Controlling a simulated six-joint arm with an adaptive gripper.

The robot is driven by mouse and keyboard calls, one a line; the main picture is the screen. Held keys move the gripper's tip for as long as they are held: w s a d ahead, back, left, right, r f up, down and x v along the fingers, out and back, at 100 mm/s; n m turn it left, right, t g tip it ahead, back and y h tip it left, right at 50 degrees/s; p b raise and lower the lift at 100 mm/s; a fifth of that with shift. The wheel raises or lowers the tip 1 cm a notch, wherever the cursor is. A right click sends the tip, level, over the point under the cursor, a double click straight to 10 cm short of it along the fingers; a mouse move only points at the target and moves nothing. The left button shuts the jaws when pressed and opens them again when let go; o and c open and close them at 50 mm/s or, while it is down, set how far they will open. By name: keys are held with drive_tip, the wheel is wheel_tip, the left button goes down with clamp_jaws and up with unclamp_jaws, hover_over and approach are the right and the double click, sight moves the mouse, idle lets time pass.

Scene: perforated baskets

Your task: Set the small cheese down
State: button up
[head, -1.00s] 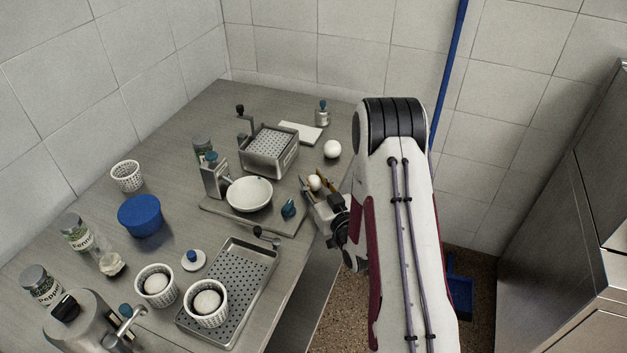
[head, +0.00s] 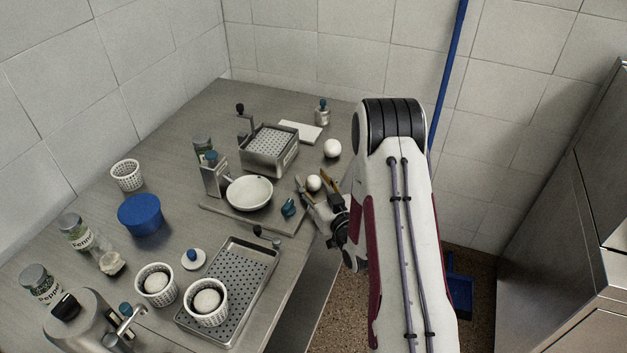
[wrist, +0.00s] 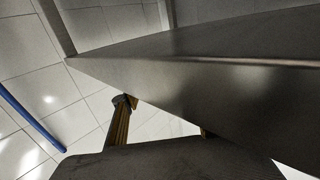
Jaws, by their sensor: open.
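The small cheese (head: 314,183), a white ball, sits at the right edge of the table beside the board with the white bowl. My gripper (head: 316,179) is open, with one finger on each side of the cheese and a visible gap to it. In the wrist view my fingers (wrist: 162,118) show beyond a dark surface, and the cheese is not seen there. A larger white ball (head: 332,149) lies farther back on the table.
The board carries a white bowl (head: 249,192) and a teal knob (head: 289,207). A perforated metal box (head: 270,160) stands behind it. A blue tub (head: 140,215) is at left.

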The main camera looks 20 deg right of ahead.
sight(313, 185)
drive_tip(key=shift+s, duration=0.1)
drive_tip(key=shift+s, duration=0.75)
drive_tip(key=shift+s+a+r, duration=0.1)
drive_tip(key=shift+s+a, duration=0.1)
drive_tip(key=shift+s, duration=1.35)
drive_tip(key=shift+s+a, duration=0.15)
drive_tip(key=shift+s, duration=1.35)
drive_tip(key=shift+w, duration=0.1)
